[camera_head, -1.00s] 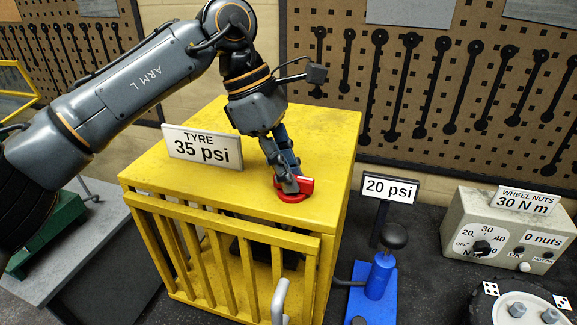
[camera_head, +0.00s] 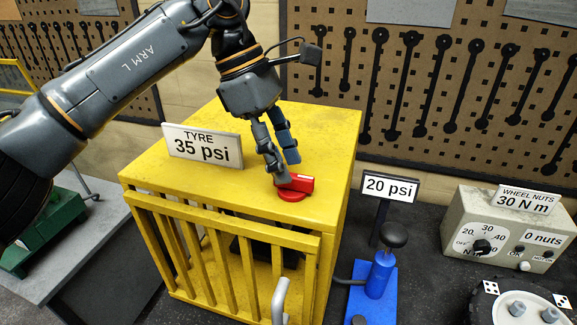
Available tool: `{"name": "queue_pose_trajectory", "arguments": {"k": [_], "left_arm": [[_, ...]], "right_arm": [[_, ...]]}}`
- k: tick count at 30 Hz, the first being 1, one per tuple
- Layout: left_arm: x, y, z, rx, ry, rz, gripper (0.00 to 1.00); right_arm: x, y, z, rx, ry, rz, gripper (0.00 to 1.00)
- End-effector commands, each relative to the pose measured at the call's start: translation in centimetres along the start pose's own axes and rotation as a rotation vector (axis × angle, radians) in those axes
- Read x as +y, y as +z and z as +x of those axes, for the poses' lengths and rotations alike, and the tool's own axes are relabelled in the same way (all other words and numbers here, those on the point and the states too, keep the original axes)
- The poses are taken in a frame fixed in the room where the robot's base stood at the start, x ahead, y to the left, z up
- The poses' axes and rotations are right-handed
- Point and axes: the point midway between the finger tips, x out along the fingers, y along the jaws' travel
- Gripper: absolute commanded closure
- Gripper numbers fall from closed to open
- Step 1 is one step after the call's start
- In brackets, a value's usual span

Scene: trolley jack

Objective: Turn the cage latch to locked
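The red cage latch (camera_head: 294,188) is on the yellow cage's top (camera_head: 240,195), close to the front right edge. Its round base is partly covered by its raised handle, which lies roughly left to right. My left gripper (camera_head: 287,169) is just above and behind the latch, pointing down. Its two fingers are spread with a gap between them and hold nothing. The nearer fingertip overlaps the handle's left end in the picture; I cannot tell whether it touches. The barred front gate (camera_head: 225,226) covers the cage's front. My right gripper is not in view.
A "TYRE 35 psi" sign (camera_head: 202,147) stands on the cage top, left of the gripper. A blue pump (camera_head: 380,275) and a "20 psi" sign (camera_head: 390,187) stand to the right. A grey wheel-nut box (camera_head: 508,235) is farther right. A pegboard with tools (camera_head: 450,90) is behind.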

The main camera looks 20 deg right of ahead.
Motion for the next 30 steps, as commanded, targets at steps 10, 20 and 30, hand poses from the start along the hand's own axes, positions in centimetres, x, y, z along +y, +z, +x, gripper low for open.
{"name": "queue_pose_trajectory", "arguments": {"k": [10, 20, 30], "left_arm": [[0.0, 0.1, -7.5, -0.001, 0.003, 0.000, 0.62], [0.0, 0.0, -9.7, -0.001, 0.000, 0.002, 0.62], [0.0, 0.0, -9.6, 0.000, 0.000, 0.002, 0.62]], "right_arm": [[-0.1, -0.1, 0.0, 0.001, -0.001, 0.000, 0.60], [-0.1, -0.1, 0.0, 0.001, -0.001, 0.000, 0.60], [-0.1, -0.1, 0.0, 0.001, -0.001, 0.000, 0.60]]}}
